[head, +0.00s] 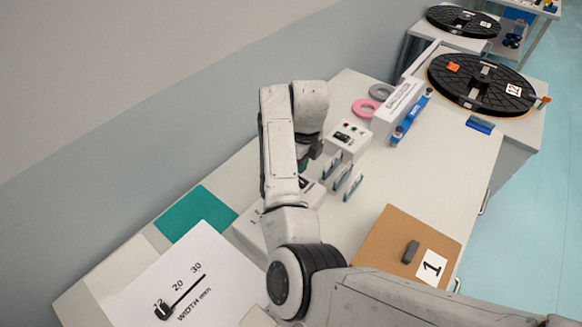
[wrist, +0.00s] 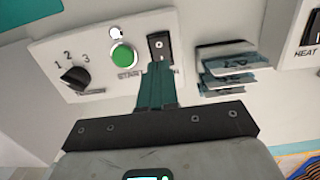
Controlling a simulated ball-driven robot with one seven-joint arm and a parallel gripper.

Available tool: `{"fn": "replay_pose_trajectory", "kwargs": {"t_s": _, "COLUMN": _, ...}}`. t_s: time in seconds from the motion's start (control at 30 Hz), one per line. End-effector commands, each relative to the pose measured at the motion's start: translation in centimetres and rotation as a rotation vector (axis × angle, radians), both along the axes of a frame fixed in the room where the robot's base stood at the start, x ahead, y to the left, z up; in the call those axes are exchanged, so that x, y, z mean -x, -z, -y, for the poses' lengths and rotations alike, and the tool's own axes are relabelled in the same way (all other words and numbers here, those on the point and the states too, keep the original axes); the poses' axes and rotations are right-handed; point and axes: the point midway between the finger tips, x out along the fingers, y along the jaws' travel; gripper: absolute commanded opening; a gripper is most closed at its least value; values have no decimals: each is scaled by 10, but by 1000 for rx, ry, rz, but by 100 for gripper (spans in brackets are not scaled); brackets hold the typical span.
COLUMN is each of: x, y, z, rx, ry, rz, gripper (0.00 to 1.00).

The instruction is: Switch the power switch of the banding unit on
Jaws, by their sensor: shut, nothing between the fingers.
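The banding unit's white panel (wrist: 100,82) fills the upper left of the wrist view. It carries a black knob marked 1, 2, 3 (wrist: 75,77), a green START button (wrist: 124,56) with a small pale lamp above it, and a black rocker power switch (wrist: 158,44) at the right. I cannot tell which way the rocker is tipped. My gripper (wrist: 158,68) is shut and empty, its teal fingertips just below the switch in the picture; contact cannot be told. In the head view the unit (head: 248,233) is partly hidden by my arm, and the switch is not visible.
Several upright slotted plates (head: 340,180) stand right of the unit, also in the wrist view (wrist: 228,68). Beyond is a white HEAT box (head: 348,140). A width-scale sheet (head: 170,285), teal mat (head: 195,214) and brown board (head: 385,240) lie nearby.

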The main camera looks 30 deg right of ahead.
Motion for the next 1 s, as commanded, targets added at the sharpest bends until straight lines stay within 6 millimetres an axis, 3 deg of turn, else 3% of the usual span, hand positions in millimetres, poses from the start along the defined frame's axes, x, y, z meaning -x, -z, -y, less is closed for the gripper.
{"fn": "replay_pose_trajectory", "kwargs": {"t_s": 0.2, "x": 2, "y": -48, "z": 0, "rx": 1, "ry": 1, "rz": 9, "gripper": 0}}
{"fn": "replay_pose_trajectory", "kwargs": {"t_s": 0.4, "x": 4, "y": -83, "z": 0, "rx": 2, "ry": 1, "rz": 7, "gripper": 0}}
{"fn": "replay_pose_trajectory", "kwargs": {"t_s": 0.6, "x": 6, "y": -95, "z": 0, "rx": 1, "ry": 0, "rz": 3, "gripper": 0}}
{"fn": "replay_pose_trajectory", "kwargs": {"t_s": 1.0, "x": 6, "y": -96, "z": 1, "rx": 2, "ry": 0, "rz": 3, "gripper": 0}}
